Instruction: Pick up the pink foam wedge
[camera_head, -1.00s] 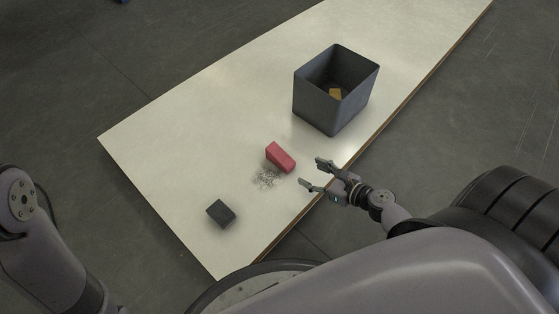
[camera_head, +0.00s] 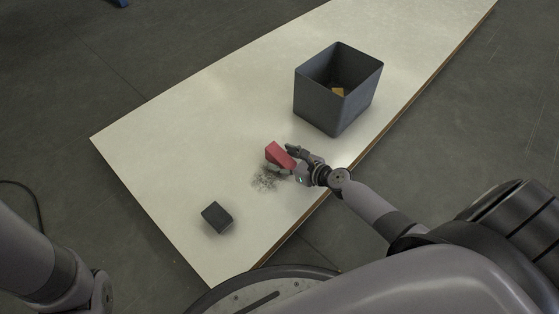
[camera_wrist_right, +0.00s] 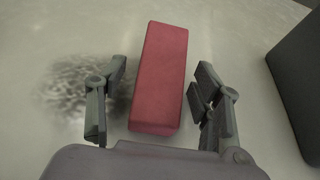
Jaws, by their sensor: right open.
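The pink foam wedge (camera_head: 278,155) lies on the pale table, left of the grey bin. My right gripper (camera_head: 281,160) is at the wedge's near right end, with its fingers on either side of it. In the right wrist view the wedge (camera_wrist_right: 160,75) runs lengthwise between the two open fingers (camera_wrist_right: 158,108). A gap shows on each side, narrower on the left. My left arm shows at the lower left of the head view, but its gripper is out of view.
A grey open bin (camera_head: 314,102) with a yellowish item (camera_head: 338,91) inside stands farther back on the table (camera_head: 190,120). A dark block (camera_head: 217,217) lies near the front left. A dark speckled smudge (camera_head: 264,180) marks the table beside the wedge.

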